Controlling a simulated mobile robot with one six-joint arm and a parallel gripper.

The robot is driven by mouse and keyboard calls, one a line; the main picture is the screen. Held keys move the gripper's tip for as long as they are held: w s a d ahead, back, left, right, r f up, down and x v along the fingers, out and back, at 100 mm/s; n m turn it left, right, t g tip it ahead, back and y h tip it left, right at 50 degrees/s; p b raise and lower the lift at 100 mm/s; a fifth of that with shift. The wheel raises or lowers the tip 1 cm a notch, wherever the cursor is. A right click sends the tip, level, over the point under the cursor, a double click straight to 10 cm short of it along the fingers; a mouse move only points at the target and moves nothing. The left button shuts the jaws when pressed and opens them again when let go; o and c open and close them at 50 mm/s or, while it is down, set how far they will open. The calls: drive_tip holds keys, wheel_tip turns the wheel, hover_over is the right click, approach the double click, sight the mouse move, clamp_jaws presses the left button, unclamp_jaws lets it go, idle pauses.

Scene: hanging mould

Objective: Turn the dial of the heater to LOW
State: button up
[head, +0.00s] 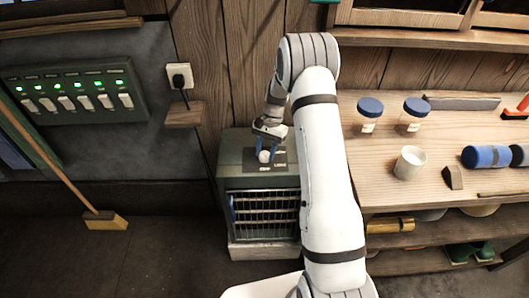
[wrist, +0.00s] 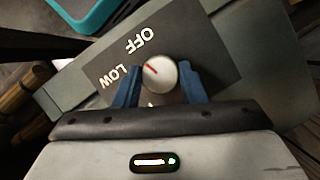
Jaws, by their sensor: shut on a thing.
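The heater (head: 228,165) is a grey-green box with a barred front, standing on the floor left of the workbench. Its round pale dial (wrist: 160,80) sits on a dark label plate (wrist: 205,55) on top; it also shows in the head view (head: 264,157). The dial's red mark points left and slightly up in the wrist view, between the printed words OFF (wrist: 141,40) and LOW (wrist: 118,76). A third label is mostly hidden below the dial. My gripper (wrist: 159,77) reaches down from above, its blue fingers shut on the dial from both sides.
The workbench (head: 375,185) at right holds blue-lidded jars (head: 369,114), a white cup (head: 409,162) and a blue cylinder (head: 486,156). A switch panel (head: 75,91), wall socket (head: 180,76) and broom (head: 105,220) are at left.

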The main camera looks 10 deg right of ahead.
drive_tip(key=n, duration=0.1)
drive_tip(key=n+h, duration=0.1)
drive_tip(key=n, duration=0.1)
drive_tip(key=n+b, duration=0.1)
drive_tip(key=shift+w+a+r+n+g+h, duration=0.1)
drive_tip(key=shift+w+a+n+g+h, duration=0.05)
drive_tip(key=shift+w+n+g+h, duration=0.2)
drive_tip(key=shift+a+n+h+b, duration=0.1)
drive_tip(key=shift+n+h+b, duration=0.5)
drive_tip(key=shift+n, duration=1.25)
drive_tip(key=shift+r+h, duration=0.1)
drive_tip(key=shift+h, duration=0.15)
drive_tip(key=o, duration=1)
drive_tip(key=shift+s, duration=0.15)
drive_tip(key=v, duration=0.7)
drive_tip(key=shift+w+r, duration=0.2)
drive_tip(key=shift+r, duration=0.05)
